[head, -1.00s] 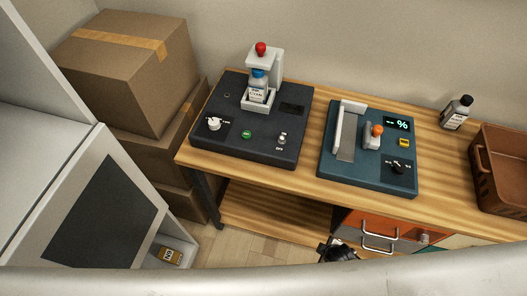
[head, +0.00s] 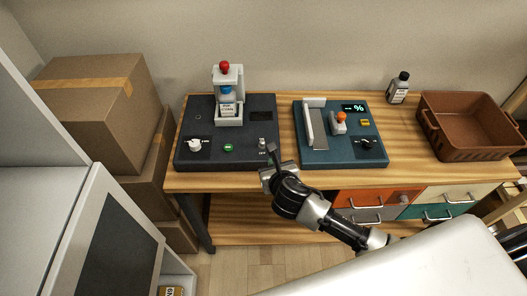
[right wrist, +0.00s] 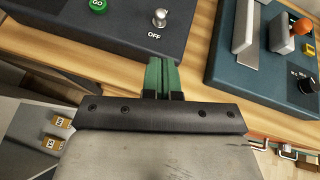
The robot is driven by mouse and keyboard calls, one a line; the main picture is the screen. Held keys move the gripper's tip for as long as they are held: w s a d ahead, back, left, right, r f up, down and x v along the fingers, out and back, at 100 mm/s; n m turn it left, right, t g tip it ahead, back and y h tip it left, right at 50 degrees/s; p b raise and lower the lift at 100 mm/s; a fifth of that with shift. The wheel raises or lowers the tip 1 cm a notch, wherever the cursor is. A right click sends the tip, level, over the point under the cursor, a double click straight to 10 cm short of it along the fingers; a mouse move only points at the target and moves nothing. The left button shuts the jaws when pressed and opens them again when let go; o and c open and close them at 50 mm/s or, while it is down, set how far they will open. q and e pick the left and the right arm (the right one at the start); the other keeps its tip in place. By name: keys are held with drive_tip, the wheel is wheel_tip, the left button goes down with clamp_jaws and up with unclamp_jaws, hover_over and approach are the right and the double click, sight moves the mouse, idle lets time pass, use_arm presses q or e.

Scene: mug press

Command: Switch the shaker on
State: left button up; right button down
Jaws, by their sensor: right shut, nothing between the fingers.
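The shaker (head: 205,150) is a dark box at the left of the wooden table. A bottle with a blue cap (head: 228,105) sits in its white holder, under a red knob (head: 224,65). At its front are a white dial (head: 195,145), a green GO button (head: 228,147) and a small metal toggle switch (head: 262,142) marked OFF. The switch also shows in the right wrist view (right wrist: 160,17). My right gripper (head: 272,150) is shut and empty by the shaker's front right corner. Its green fingers (right wrist: 162,65) point toward the switch, apart from it. My left gripper is out of view.
A teal device (head: 345,155) with an orange-knobbed lever stands right of the shaker, across a strip of bare table. Cardboard boxes (head: 90,120) are stacked at the left.

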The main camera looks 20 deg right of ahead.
sight(265, 157)
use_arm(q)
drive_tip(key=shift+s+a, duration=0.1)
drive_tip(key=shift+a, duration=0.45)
use_arm(e)
drive_tip(key=x, duration=1)
drive_tip(key=shift+w+r, duration=0.1)
